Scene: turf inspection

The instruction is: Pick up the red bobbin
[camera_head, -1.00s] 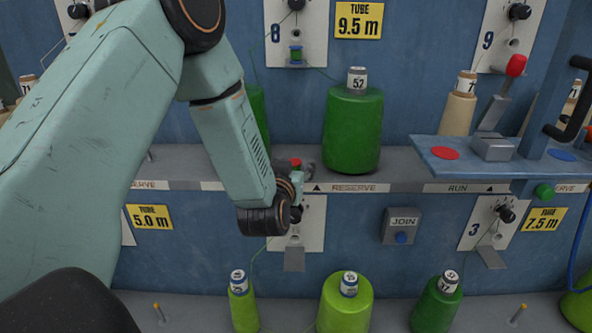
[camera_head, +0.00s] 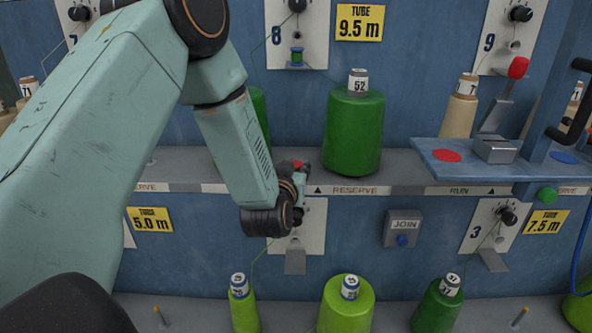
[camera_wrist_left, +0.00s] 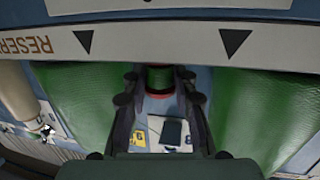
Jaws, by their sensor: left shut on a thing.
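The red bobbin (camera_head: 299,163) shows as a small red top at my left gripper (camera_head: 303,170), by the reserve shelf's edge. In the left wrist view, a small spool with dark green thread and a red rim (camera_wrist_left: 160,78) sits between the fingertips of my left gripper (camera_wrist_left: 159,84). The gripper is shut on it. In the head view, my forearm and wrist hide most of the fingers and the bobbin's lower part. My right gripper is not in view.
A large green cone (camera_head: 354,130) stands right of the gripper on the reserve shelf (camera_head: 400,165); another is partly hidden behind my arm. A blue bench (camera_head: 470,168) with a red-knobbed lever juts out at right. Lime cones (camera_head: 347,305) stand below.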

